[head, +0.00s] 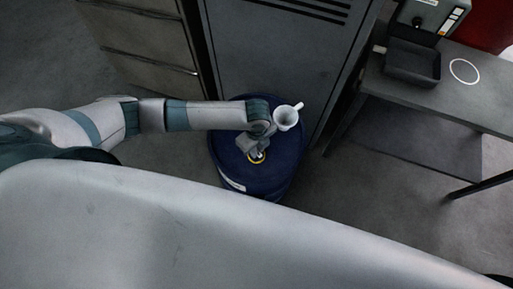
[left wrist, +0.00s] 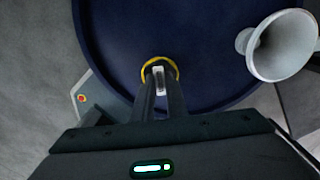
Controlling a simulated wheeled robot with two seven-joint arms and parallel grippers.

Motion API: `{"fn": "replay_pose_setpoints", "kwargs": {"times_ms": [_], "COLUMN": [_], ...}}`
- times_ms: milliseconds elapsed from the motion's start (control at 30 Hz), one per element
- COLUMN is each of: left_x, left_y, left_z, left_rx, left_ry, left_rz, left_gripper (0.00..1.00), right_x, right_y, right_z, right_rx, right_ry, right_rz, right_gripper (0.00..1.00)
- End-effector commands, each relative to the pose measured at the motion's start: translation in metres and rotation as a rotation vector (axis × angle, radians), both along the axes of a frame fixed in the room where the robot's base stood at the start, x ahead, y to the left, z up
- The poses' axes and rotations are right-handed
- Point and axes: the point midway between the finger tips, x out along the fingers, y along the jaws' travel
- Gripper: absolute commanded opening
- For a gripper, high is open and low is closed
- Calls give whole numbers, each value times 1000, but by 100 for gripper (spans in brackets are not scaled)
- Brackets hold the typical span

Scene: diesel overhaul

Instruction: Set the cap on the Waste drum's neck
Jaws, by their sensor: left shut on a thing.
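The dark blue Waste drum (head: 226,152) stands on the floor in front of a grey cabinet, with a pale label low on its side. In the left wrist view its top (left wrist: 115,35) fills the upper middle. My left gripper (head: 256,152) is over the drum top, pointing down at a yellow ring (left wrist: 146,70). In the left wrist view its fingers (left wrist: 160,82) are shut on a small pale piece, which I take as the cap (left wrist: 159,73). The fingers hide most of it. I cannot tell whether it touches the neck. My right gripper is not in view.
A white funnel (head: 286,119) with a spout or handle is at the drum's right rear, close to my left wrist; it also shows in the left wrist view (left wrist: 278,48). A grey cabinet (head: 275,60) stands behind. A bench (head: 440,90) with a dark tray is at right.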

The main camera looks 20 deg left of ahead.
Motion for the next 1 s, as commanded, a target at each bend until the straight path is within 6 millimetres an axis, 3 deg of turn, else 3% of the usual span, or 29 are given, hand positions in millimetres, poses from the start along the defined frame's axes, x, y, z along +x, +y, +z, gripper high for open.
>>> {"fn": "replay_pose_setpoints", "kwargs": {"times_ms": [400, 433, 500, 533, 1000], "left_x": [1, 1, 1, 1, 1], "left_y": [0, 0, 0, 0, 0], "left_z": [1, 1, 1, 1, 7], "left_rx": [-1, -1, -1, -1, -2], "left_ry": [-1, -1, -1, -1, -1], "left_rz": [0, 0, 0, 0, 1], "left_gripper": [0, 15, 32, 34, 34], "right_x": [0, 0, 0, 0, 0], "right_y": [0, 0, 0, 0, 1], "right_z": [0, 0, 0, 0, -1], "right_rx": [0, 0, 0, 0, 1], "right_ry": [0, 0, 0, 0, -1], "right_rz": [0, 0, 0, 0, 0], "right_gripper": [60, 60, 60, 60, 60]}}
